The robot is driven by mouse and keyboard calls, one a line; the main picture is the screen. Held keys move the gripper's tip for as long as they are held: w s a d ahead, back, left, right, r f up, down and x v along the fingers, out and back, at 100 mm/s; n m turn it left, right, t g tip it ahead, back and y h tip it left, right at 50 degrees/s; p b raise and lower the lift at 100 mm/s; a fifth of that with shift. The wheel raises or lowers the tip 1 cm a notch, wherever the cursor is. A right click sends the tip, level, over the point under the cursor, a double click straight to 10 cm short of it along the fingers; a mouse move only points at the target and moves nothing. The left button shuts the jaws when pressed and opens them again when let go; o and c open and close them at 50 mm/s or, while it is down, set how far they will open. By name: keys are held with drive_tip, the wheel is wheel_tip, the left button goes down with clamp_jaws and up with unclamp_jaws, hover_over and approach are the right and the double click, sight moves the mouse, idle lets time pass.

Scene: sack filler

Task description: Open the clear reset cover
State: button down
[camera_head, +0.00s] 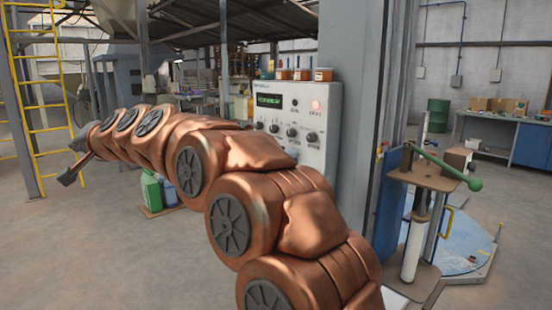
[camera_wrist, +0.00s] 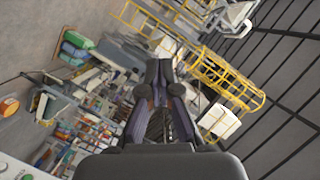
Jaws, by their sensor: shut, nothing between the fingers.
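A white control panel (camera_head: 309,112) stands near the middle of the head view, with a green lit display (camera_head: 269,100), several dark knobs and a red lit button (camera_head: 315,105). I cannot make out a clear cover on it; my copper arm hides its lower left part. My gripper (camera_head: 63,182) is at the far left of the head view, apart from the panel and pointing away from it. In the wrist view my gripper (camera_wrist: 160,68) is shut and empty. A pale panel corner with a green button (camera_wrist: 6,168) shows at the lower left there.
A yellow ladder (camera_head: 30,95) is at the left. A post with a green-handled lever (camera_head: 445,170) stands at the right. Green containers (camera_head: 152,190) sit on the floor behind my arm. The left floor is clear.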

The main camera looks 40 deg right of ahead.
drive_tip(key=w+d+r+m+t+h, duration=0.5)
drive_tip(key=w+d+r+m, duration=0.25)
drive_tip(key=d+r, duration=0.3)
drive_tip(key=d+r+m+g+h+b, duration=0.2)
drive_tip(key=d+r+m+h, duration=0.1)
drive_tip(key=d+m+h, duration=1.15)
drive_tip(key=s+d+f+m+g+h, duration=0.1)
drive_tip(key=d+f+m+g, duration=0.15)
drive_tip(key=d, duration=0.45)
drive_tip(key=s+d+f+m+g+h, duration=0.2)
drive_tip(key=d+m+g, duration=0.2)
drive_tip(key=d, duration=0.2)
drive_tip(key=m+g+y+p, duration=0.3)
drive_tip(key=m+g+p, duration=0.1)
drive_tip(key=m+g, duration=0.8)
approach(286, 151)
drive_tip(key=shift+m+t, duration=0.55)
drive_tip(key=shift+m, duration=0.1)
drive_tip(key=shift+s+d+f, duration=0.25)
drive_tip(key=shift+d+f, duration=0.1)
drive_tip(key=shift+d, duration=0.3)
drive_tip(key=shift+s+d+f, duration=0.25)
drive_tip(key=shift+d+f, duration=0.15)
drive_tip(key=shift+d, duration=0.2)
drive_tip(key=shift+s+d+f, duration=0.25)
drive_tip(key=shift+d+f, duration=0.1)
drive_tip(key=shift+d, duration=0.3)
drive_tip(key=shift+p, duration=0.3)
